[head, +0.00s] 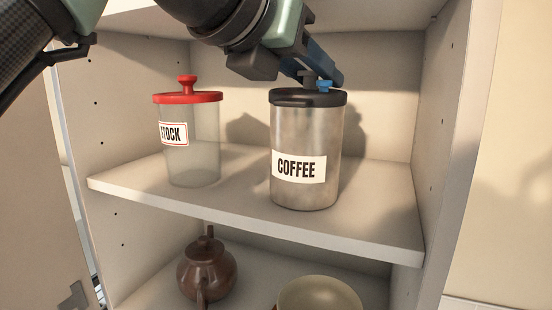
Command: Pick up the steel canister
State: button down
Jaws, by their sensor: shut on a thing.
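The steel canister (306,145) is a brushed metal cylinder with a dark lid and a white label reading COFFEE. It stands upright on the cabinet's upper shelf, right of the middle of the head view. The blue fingers partly hide the knob. The canister's base appears to rest on the shelf.
A clear canister (194,140) with a red lid and a STOCK label stands to the left on the same shelf (240,216). Below are a brown teapot (208,270) and a beige bowl (320,295).

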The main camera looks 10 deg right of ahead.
jog(key=shift+d+f, duration=0.1)
jog(key=shift+f, duration=0.45)
jog(key=shift+r, duration=0.15)
jog(key=shift+r, duration=0.1)
